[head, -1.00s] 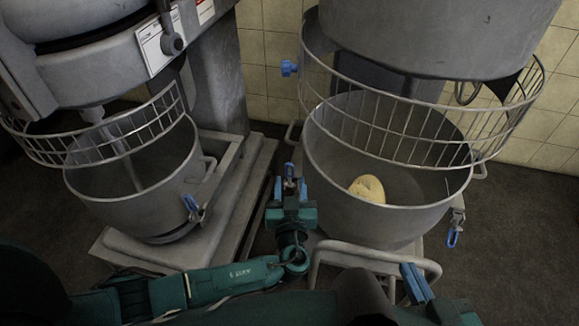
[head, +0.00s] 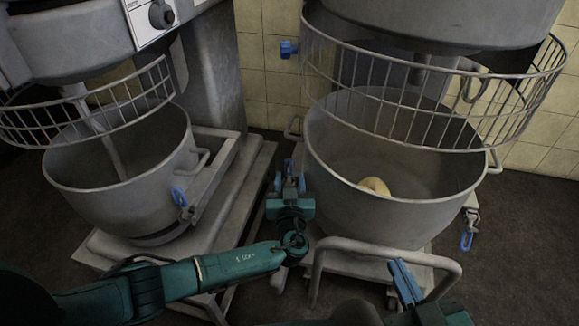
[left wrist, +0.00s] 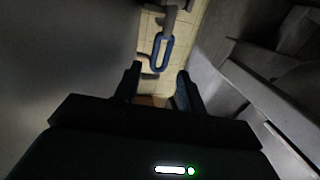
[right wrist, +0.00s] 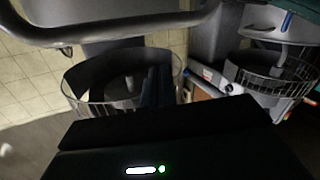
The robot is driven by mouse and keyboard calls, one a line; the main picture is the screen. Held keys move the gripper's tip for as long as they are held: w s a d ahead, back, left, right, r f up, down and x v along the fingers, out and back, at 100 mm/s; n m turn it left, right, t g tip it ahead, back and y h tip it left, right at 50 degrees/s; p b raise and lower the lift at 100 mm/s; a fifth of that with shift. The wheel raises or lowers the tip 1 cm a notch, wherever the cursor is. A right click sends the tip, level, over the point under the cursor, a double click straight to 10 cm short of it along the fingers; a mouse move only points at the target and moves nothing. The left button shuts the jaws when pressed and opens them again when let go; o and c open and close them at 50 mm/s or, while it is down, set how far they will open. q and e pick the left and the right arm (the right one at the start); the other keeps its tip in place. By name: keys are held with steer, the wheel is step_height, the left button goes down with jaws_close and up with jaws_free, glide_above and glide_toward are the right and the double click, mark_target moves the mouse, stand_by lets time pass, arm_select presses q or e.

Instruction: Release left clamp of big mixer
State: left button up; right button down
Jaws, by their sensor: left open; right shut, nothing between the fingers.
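The big mixer's bowl (head: 400,222) stands at the right of the head view under a wire guard (head: 420,95), with pale dough (head: 375,186) inside. A blue loop clamp handle (left wrist: 161,52) hangs ahead of my left gripper in the left wrist view, roughly in line with the finger gap and apart from the fingers. My left gripper (head: 289,182) is open beside the bowl's left wall, and hides much of that clamp's area in the head view. The bowl's right clamp (head: 467,240) hangs on the other side. My right gripper (head: 404,280) is shut and empty in front of the bowl.
A curved metal rail (head: 385,248) stands in front of the big bowl, close to my right gripper. A second mixer bowl (head: 120,190) with its own blue clamp (head: 180,197) stands at the left. A narrow floor gap separates the two machines.

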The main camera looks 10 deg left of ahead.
mark_target(289, 168)
arm_select(q)
steer(key=b+x, duration=0.1)
steer(key=x, duration=0.4)
steer(key=shift+w+a, duration=0.1)
steer(key=shift+w, duration=0.3)
steer(key=shift+c, duration=0.3)
jaws_close()
